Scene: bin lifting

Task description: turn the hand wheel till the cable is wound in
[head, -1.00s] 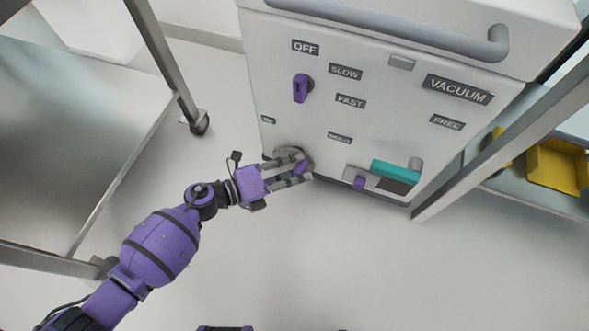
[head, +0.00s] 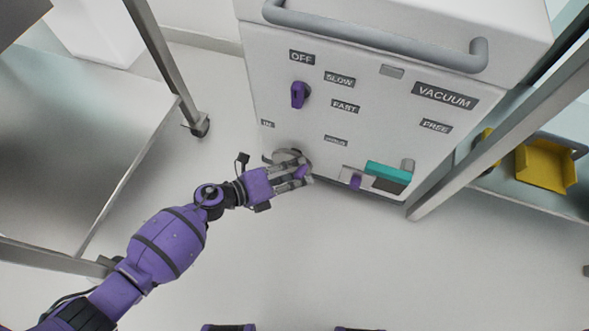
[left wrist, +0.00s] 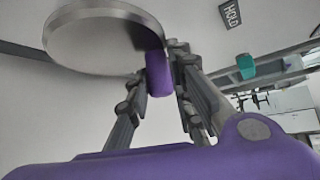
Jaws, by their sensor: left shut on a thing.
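The hand wheel (head: 283,156) is a grey disc low on the front of the white vacuum machine (head: 400,135). In the left wrist view the wheel (left wrist: 95,42) fills the upper left, with its purple knob (left wrist: 157,74) sticking out from the rim. My left gripper (head: 301,175) is shut on this knob; its grey fingers lie on both sides of the knob in the left wrist view (left wrist: 162,85). In the head view the knob is at the wheel's lower right, partly covered by the fingers. No cable can be made out. My right gripper is not in view.
A purple switch (head: 298,95) sits under the OFF label. A teal lever (head: 388,173) and a purple knob (head: 355,182) are at the lower right of the panel. A steel table (head: 80,130) stands left, a yellow bin (head: 545,167) right. The floor in front is clear.

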